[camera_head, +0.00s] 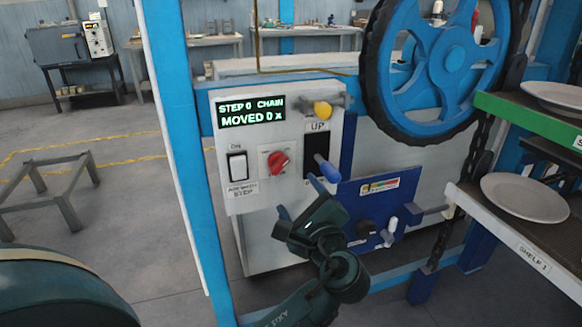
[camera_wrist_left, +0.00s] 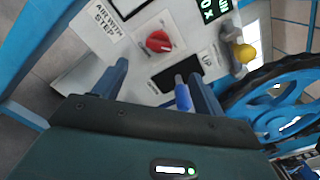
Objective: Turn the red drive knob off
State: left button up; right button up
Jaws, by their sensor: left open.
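The red drive knob (camera_head: 279,162) sits on a small pale plate on the grey control panel (camera_head: 246,195). Its pointer is tilted, not upright, in the head view. It also shows above the finger gap in the left wrist view (camera_wrist_left: 158,41). My left gripper (camera_head: 300,199) is open and empty, below and slightly right of the knob, apart from it. In the left wrist view its two fingers (camera_wrist_left: 158,80) point toward the panel. A blue-tipped lever (camera_head: 327,169) is close to the right finger; I cannot tell whether they touch. My right gripper is not in view.
A white rocker switch (camera_head: 237,167) is left of the knob. A yellow knob (camera_head: 322,109) and a large blue wheel (camera_head: 436,55) with a chain are up right. Shelves with plates (camera_head: 525,197) stand at right. A blue frame post (camera_head: 185,150) is left of the panel.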

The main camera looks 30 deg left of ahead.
aim_at(280, 166)
pick_arm(q)
jog(key=x, duration=1.1)
jog(key=shift+w+a, duration=0.1)
jog(key=shift+a, duration=0.15)
jog(key=shift+w+a, duration=0.3)
jog(key=shift+a, duration=0.1)
jog(key=c, duration=1)
